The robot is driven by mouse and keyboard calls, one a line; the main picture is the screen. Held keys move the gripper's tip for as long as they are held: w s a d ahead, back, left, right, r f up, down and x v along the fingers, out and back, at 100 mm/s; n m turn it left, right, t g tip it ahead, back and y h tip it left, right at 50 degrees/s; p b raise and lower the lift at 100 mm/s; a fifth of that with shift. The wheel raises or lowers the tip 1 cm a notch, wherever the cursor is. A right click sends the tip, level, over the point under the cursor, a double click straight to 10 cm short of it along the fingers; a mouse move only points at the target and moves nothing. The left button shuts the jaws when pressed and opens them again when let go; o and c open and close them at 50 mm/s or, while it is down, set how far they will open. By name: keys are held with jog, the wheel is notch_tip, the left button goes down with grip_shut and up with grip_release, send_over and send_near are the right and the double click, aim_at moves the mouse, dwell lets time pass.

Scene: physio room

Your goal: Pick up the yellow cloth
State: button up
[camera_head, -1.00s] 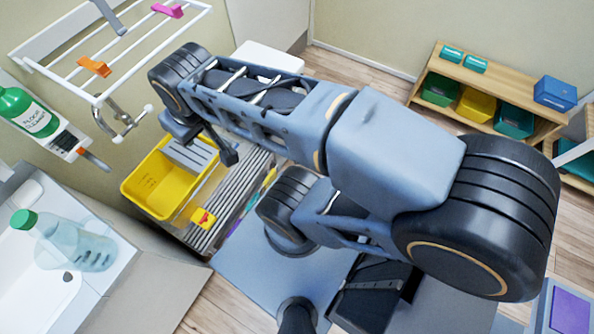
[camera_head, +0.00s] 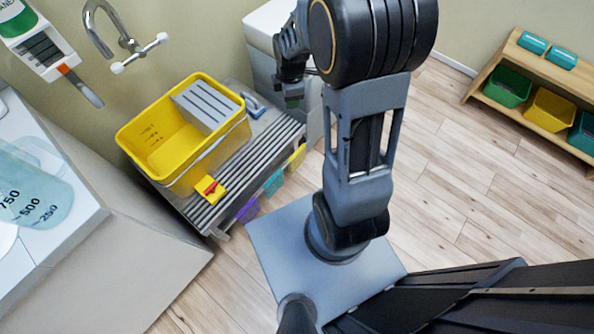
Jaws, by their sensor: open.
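A yellow cloth (camera_head: 298,156) hangs at the front edge of the grey slatted stand (camera_head: 228,196), at its right end, beside a teal cloth (camera_head: 273,183) and a purple cloth (camera_head: 247,211). They are small in view, so their lower parts are hard to make out. My gripper (camera_head: 293,102) is open and points down near the white cabinet, beyond the stand's right back corner. It is above the yellow cloth in the picture and apart from it. Nothing shows between the fingers, which are small and dark.
A yellow bucket (camera_head: 150,128) with a grey wringer stands on the slatted stand, with a blue-handled brush (camera_head: 254,106) behind it. A white cabinet (camera_head: 262,28) stands beside the stand. A sink counter (camera_head: 95,285) is at left. Wooden floor is open at right.

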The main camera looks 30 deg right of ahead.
jog(key=w+d+f+n+g+b, duration=0.15)
jog(key=f+n+b, duration=0.3)
jog(key=f, duration=0.75)
jog(key=d+f+n+b, duration=0.25)
jog(key=f+b, duration=0.25)
jog(key=f, duration=0.7)
jog(key=b, duration=0.2)
send_over(297, 152)
notch_tip(297, 152, down, 8)
jog(key=shift+s+f, duration=0.15)
jog(key=shift+f, duration=0.05)
jog(key=shift+f+b, duration=1.55)
jog(key=shift+f, duration=1.5)
jog(key=shift+c, duration=0.5)
jog(key=shift+r, duration=0.1)
grip_shut()
